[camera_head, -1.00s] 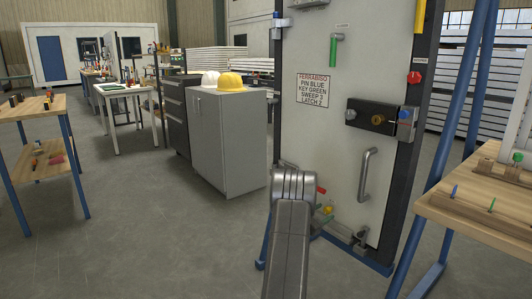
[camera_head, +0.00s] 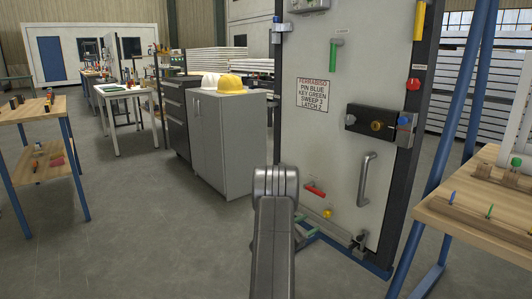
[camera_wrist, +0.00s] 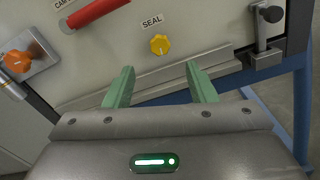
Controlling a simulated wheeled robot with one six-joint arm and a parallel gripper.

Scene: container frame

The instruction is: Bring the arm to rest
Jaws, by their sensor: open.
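My arm (camera_head: 273,215) rises from the bottom middle of the head view, in front of the left edge of the white door panel (camera_head: 340,150). My gripper (camera_wrist: 159,72) has its two green fingers apart, with nothing between them in the wrist view. The fingers point toward the lower part of the panel. The yellow knob (camera_wrist: 159,44) under the SEAL label lies just beyond and between the fingertips, apart from them. In the head view the gripper is mostly hidden behind my arm.
A red handle (camera_wrist: 97,13) and an orange knob (camera_wrist: 16,62) are left of the gripper. A metal bolt (camera_wrist: 262,30) is at right. A wooden bench (camera_head: 480,225) stands right of the panel, a grey cabinet (camera_head: 225,145) left.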

